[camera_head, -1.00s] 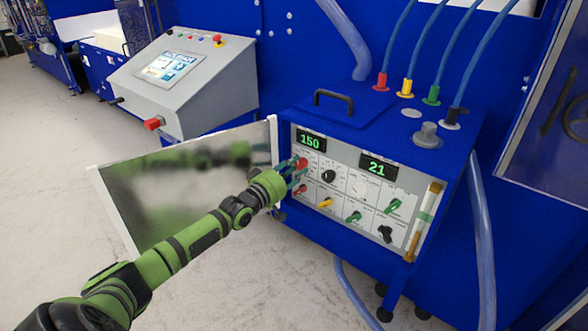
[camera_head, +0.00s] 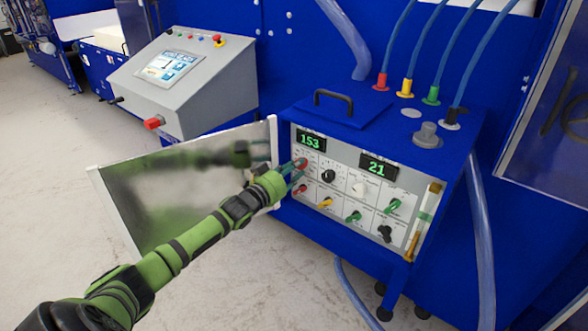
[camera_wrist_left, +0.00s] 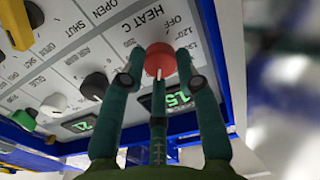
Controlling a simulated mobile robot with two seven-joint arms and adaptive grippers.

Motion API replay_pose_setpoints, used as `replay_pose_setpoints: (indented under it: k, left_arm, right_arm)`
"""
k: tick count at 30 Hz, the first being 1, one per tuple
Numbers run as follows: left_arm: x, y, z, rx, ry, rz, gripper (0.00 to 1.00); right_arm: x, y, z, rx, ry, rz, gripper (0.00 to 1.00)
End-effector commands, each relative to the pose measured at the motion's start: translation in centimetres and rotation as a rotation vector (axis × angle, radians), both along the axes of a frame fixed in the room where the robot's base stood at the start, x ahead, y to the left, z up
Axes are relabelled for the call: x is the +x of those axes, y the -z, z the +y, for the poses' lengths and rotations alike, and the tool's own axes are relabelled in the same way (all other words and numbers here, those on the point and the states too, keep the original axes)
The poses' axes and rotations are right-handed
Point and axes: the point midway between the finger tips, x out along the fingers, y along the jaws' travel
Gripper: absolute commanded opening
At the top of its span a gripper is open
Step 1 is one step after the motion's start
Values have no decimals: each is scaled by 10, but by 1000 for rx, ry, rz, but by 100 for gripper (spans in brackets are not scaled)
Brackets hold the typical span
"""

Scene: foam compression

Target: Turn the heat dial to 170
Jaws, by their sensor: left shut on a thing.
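The red heat dial (camera_wrist_left: 160,60) sits under the "HEAT C" label in the left wrist view, with temperature marks around it. In the head view the red heat dial (camera_head: 300,163) is at the upper left of the control panel (camera_head: 345,183). My left gripper (camera_wrist_left: 160,80) is shut on the dial, its fingers on either side. In the head view my left gripper (camera_head: 292,175) reaches the panel from the left. The left display (camera_head: 310,142) above the dial reads 153. My right gripper is not in view.
The panel's open door (camera_head: 185,185) stands to the left, behind my left arm. Other knobs, such as a black one (camera_head: 328,176) and a white one (camera_head: 359,188), sit close to the dial. A second display (camera_head: 377,167) reads 21. Blue hoses rise from the box top.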

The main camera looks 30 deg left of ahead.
Motion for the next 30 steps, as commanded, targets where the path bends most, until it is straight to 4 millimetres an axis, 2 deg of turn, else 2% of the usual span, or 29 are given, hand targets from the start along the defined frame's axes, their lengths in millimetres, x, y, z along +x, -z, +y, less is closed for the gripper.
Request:
replay_pose_setpoints:
  k: [1,12,30]
  left_arm:
    - [1,-8,2,36,-2,-18,0]
    - [2,-9,1,212,-3,-35,0]
    - [2,-10,1,248,-2,-40,0]
  right_arm:
    - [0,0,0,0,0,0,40]
    - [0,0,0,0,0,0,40]
    - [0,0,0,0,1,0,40]
